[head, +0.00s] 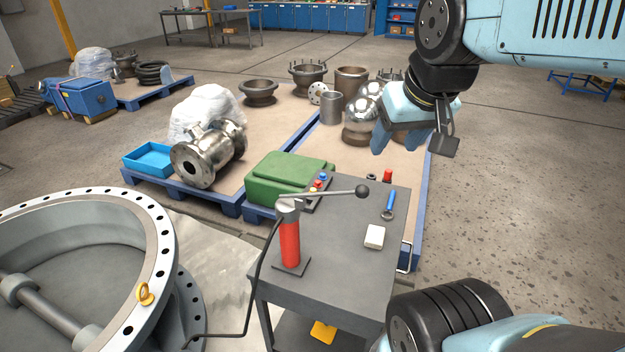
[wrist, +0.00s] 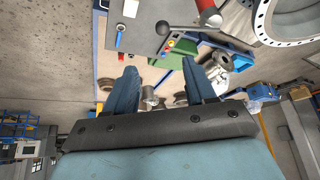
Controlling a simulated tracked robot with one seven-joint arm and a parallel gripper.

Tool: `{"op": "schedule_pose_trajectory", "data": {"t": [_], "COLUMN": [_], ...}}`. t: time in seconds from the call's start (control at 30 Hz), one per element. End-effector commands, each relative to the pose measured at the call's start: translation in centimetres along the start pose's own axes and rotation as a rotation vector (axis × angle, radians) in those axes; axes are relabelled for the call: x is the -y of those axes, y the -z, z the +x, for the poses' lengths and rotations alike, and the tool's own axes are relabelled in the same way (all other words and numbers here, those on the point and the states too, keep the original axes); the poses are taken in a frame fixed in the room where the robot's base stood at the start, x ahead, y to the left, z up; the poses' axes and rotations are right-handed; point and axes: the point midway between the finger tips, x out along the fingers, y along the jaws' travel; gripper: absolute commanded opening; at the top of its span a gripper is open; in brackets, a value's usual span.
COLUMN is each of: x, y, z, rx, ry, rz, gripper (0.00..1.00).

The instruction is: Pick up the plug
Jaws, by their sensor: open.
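A grey worktable (head: 345,258) stands in front of me. On its far edge are a small dark ring-like piece (head: 371,178) and a small red piece (head: 387,175); either could be the plug, and they are too small to tell. The red piece also shows in the wrist view (wrist: 137,53). My gripper (head: 396,142) is open and empty, above and beyond the table's far edge. In the wrist view its two fingers (wrist: 160,68) are spread apart, with the table ahead of them at the top. Neither small piece is between the fingers.
A green case (head: 288,176) and pallets with valve parts lie behind. A large flanged valve (head: 155,240) stands left.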

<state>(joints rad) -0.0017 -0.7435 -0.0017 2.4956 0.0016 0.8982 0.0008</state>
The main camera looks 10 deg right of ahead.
Motion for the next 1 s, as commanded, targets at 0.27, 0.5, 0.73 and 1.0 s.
{"op": "schedule_pose_trajectory", "data": {"t": [0.27, 0.5, 0.73, 1.0], "x": [0.0, 0.1, 0.3, 0.5], "y": [4.4, 10.0, 14.8, 19.6], "z": [2.0, 5.5, 9.9, 16.3], "rx": [0.023, 0.043, 0.064, 0.087], "ry": [0.038, 0.069, 0.082, 0.075], "rz": [0.034, 0.088, 0.14, 0.197], "gripper": [0.57, 0.57, 0.57, 0.57]}}
